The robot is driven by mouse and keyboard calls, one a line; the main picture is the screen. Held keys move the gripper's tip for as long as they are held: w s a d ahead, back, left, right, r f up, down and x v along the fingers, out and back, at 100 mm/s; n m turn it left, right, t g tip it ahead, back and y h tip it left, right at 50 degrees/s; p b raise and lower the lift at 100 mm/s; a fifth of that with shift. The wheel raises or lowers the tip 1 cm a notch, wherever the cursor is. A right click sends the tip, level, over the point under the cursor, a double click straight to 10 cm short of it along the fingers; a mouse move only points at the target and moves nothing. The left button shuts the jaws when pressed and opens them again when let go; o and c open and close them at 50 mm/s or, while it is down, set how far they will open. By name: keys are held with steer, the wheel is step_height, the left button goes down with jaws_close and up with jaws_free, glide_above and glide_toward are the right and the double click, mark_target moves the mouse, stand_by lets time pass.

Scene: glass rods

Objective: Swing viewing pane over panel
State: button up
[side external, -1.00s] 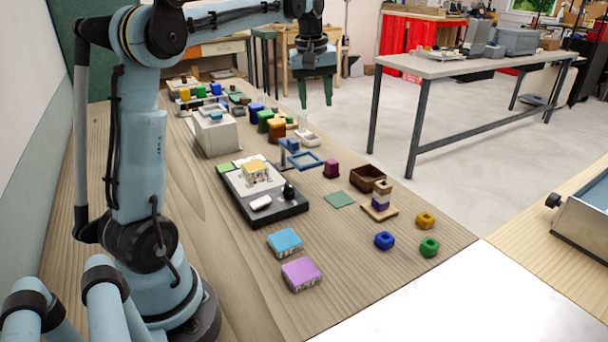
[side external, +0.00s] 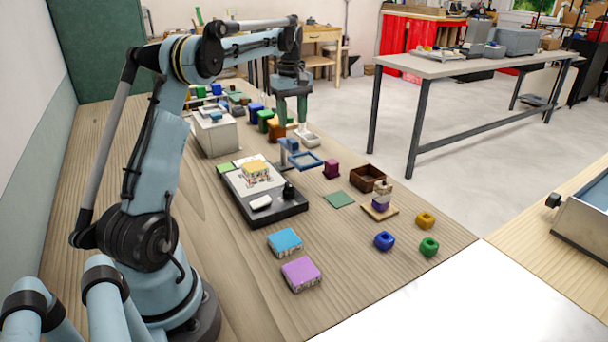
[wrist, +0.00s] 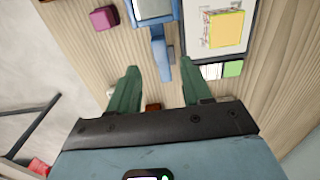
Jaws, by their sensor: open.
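The viewing pane (side external: 308,168) is a blue frame on a short arm and grey post, standing at the right edge of the panel; its clear middle lies out over the wood table. In the wrist view the blue arm (wrist: 158,52) appears between and just beyond my fingertips. The panel (side external: 291,209) is a black-edged board with a white sheet, a yellow-topped block, a white block and a black knob on it. My gripper (side external: 291,122), with green fingers, is open and empty above the pane's post. In the wrist view my gripper (wrist: 159,72) shows a wide gap.
A maroon cube (side external: 331,169), a brown open box (side external: 367,178) and a stacked peg (side external: 381,201) stand right of the pane. Coloured blocks and a white dish (side external: 308,138) sit behind it. Blue (side external: 285,242) and purple (side external: 300,273) blocks lie in front.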

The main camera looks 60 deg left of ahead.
mark_target(293, 140)
step_height(293, 140, down, 7)
steer(key=shift+r, duration=0.2)
steer(key=shift+c, duration=0.2)
jaws_close()
